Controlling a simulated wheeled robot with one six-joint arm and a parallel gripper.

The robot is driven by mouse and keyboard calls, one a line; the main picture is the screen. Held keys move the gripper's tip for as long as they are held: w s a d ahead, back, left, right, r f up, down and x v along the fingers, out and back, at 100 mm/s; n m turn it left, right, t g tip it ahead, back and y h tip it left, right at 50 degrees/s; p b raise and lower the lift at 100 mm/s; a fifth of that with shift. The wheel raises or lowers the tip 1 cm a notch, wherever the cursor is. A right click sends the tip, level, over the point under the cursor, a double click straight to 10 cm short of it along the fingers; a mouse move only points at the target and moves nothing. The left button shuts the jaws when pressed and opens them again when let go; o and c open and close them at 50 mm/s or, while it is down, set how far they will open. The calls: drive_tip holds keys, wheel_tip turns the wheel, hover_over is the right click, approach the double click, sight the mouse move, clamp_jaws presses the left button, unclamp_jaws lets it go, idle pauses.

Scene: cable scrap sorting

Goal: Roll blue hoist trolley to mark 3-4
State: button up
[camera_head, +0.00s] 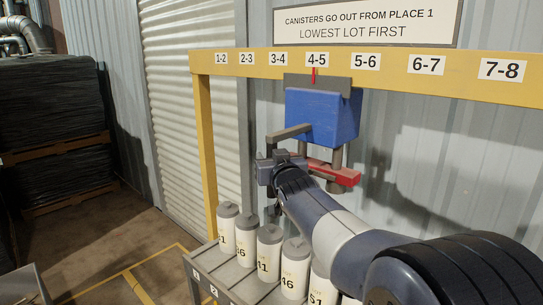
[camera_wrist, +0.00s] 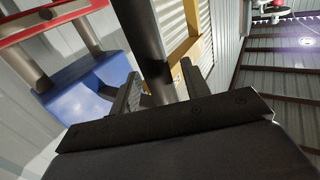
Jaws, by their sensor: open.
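The blue hoist trolley (camera_head: 322,117) hangs from the yellow beam (camera_head: 262,62). Its red pointer (camera_head: 313,75) stands at the 4-5 mark. The 3-4 mark (camera_head: 278,58) is one label to the left. A grey handle (camera_head: 290,132) sticks out from the trolley's left side, and a red grab (camera_head: 334,173) hangs below it. My gripper (camera_head: 271,160) is at the handle's outer end. In the wrist view, the open fingers (camera_wrist: 160,88) stand on either side of a dark round bar (camera_wrist: 143,38), seemingly the handle's grip; contact cannot be told. The blue body (camera_wrist: 88,88) is at left there.
Several white canisters (camera_head: 269,250) with numbers stand on a grey rack (camera_head: 218,270) below the beam. A yellow post (camera_head: 207,150) holds the beam's left end. A wall sign (camera_head: 367,24) is above. Dark stacked pallets (camera_head: 50,110) are at far left; the floor between is clear.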

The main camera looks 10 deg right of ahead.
drive_tip(key=shift+w, duration=0.35)
drive_tip(key=shift+c, duration=0.4)
clamp_jaws()
